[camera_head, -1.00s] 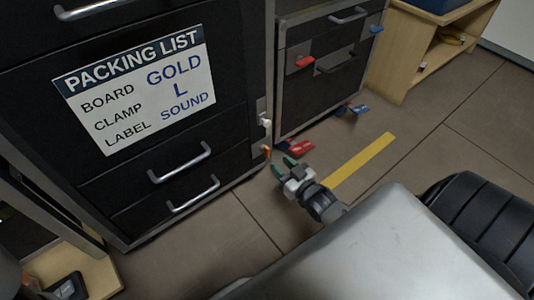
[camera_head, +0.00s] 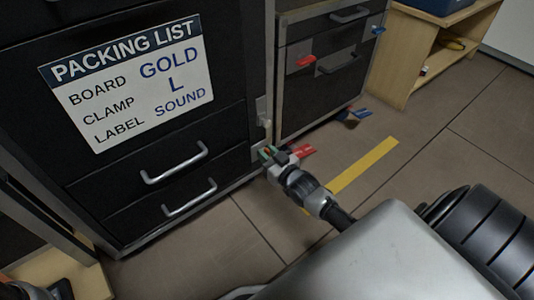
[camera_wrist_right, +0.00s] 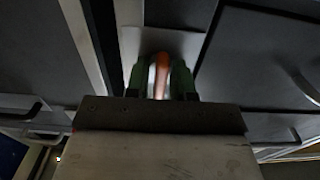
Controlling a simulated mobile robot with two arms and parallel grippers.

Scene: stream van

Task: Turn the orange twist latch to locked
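The orange twist latch (camera_wrist_right: 161,73) sits on a light plate (camera_wrist_right: 188,47) on the black cabinet front. In the right wrist view it stands upright between the two green fingers of my right gripper (camera_wrist_right: 160,82). The fingers flank it closely, with a narrow gap showing on its left side. In the head view my right gripper (camera_head: 268,153) is at the right edge of the black cabinet (camera_head: 225,137), and its fingers mostly hide the latch. Dark parts at the lower left corner of the head view seem to be my left arm; its fingers are not clear.
A second cabinet (camera_head: 302,102) with red and blue tabs stands to the right. A red piece (camera_head: 304,151) and a blue piece (camera_head: 361,113) show low near it. A yellow strip (camera_head: 362,166) lies on the open floor. Drawer handles (camera_head: 174,163) jut from the black cabinet.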

